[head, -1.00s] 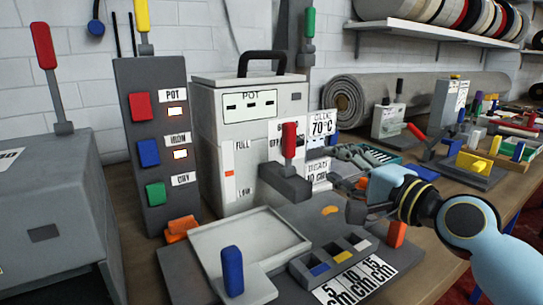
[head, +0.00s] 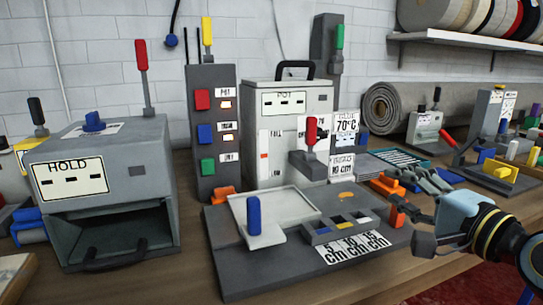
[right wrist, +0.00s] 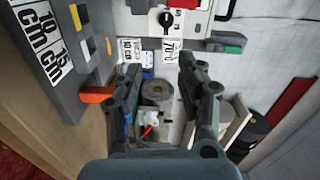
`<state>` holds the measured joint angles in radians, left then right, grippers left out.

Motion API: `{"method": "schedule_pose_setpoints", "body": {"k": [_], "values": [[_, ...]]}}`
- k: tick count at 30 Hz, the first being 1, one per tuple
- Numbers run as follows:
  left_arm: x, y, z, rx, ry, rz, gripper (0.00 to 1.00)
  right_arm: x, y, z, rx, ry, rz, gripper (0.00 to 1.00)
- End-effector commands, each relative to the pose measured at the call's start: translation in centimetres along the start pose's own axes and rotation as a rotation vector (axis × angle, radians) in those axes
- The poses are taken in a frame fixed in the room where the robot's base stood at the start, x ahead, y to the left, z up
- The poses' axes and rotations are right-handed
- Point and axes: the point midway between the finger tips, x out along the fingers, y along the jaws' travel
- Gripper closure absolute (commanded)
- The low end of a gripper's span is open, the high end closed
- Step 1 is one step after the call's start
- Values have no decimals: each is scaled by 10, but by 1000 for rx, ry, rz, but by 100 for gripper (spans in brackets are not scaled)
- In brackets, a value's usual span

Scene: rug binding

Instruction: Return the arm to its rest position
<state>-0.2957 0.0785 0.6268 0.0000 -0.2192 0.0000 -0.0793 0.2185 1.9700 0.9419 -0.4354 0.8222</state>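My right gripper (head: 428,212) is at the right in the head view, at the right end of the grey board (head: 235,272) with the 5, 10 and 15 cm label. Its fingers point left and look empty. In the right wrist view the two fingers of my right gripper (right wrist: 158,85) stand wide apart with nothing between them. An orange lever (head: 397,216) on the board's right end is close to the gripper. It also shows beside a finger in the right wrist view (right wrist: 97,95). My left gripper is in neither view.
A POT machine (head: 262,118) with a red lever (head: 311,130) stands behind the board. A button tower (head: 200,135) and a HOLD box (head: 135,163) stand to the left. A rolled rug (head: 380,108) and several small fixtures lie at the back right. The table's front edge is below my right arm.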

Motion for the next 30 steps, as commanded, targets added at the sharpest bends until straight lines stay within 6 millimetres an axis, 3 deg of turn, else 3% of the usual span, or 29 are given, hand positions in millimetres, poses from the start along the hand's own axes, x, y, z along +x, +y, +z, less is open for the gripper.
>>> {"method": "schedule_pose_setpoints", "body": {"k": [8, 14, 22, 30], "values": [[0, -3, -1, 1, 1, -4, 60, -23, 33, 31, -217, -84, 150, 62], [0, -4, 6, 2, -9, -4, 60, -60, 73, 57, -464, -192, 336, 62], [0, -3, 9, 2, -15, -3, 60, -141, 128, 77, -826, -389, 655, 62], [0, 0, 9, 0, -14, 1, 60, -231, 156, 76, -1070, -594, 959, 62]]}}
